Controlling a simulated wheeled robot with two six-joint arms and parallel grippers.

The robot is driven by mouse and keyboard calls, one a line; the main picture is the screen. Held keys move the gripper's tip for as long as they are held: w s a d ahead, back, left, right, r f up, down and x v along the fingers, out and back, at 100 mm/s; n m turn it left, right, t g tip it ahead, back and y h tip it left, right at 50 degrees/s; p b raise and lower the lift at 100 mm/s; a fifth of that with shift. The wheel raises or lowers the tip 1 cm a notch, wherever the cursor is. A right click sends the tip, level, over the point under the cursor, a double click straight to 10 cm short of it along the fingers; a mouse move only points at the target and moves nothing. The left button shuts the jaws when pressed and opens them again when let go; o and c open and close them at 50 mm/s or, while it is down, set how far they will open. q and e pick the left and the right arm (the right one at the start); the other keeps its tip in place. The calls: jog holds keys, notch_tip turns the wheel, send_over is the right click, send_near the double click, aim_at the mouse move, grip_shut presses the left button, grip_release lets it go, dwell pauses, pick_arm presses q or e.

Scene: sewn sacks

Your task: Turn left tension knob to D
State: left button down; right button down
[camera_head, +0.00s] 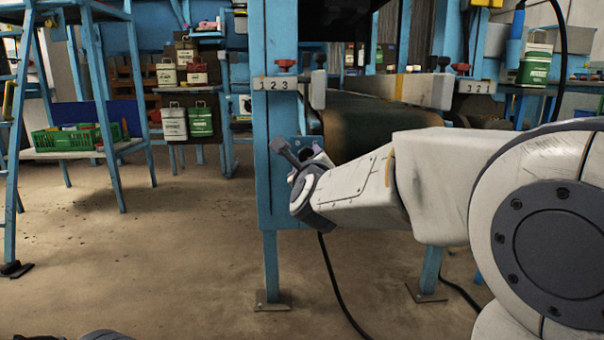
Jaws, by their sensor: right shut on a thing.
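My right gripper (293,160) reaches in from the right to the blue conveyor post (272,190). Its fingers are shut on a small dark knob (309,154) on the blue plate beside the post, which I take as the left tension knob. The wrist and fingers hide most of this knob, and I cannot read any letters around it or its pointer. Higher on the same post, a red knob (285,64) sits above a scale marked 1 2 3. A second red knob (461,68) sits above a 3 2 1 scale on the right. My left gripper is out of view.
The dark conveyor belt (372,122) runs behind my right arm. A blue rack with a green crate (76,138) stands at the left. A black cable (334,285) lies on the floor. The left floor is clear.

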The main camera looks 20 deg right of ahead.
jog(key=shift+f+m+b, duration=0.2)
jog(key=shift+m+b, duration=0.55)
jog(key=shift+m, duration=0.15)
jog(key=shift+c, duration=1.7)
grip_release()
jog(key=shift+r, duration=0.1)
jog(key=p+v, duration=0.7)
jog(key=v, duration=0.3)
jog(key=shift+s, duration=0.2)
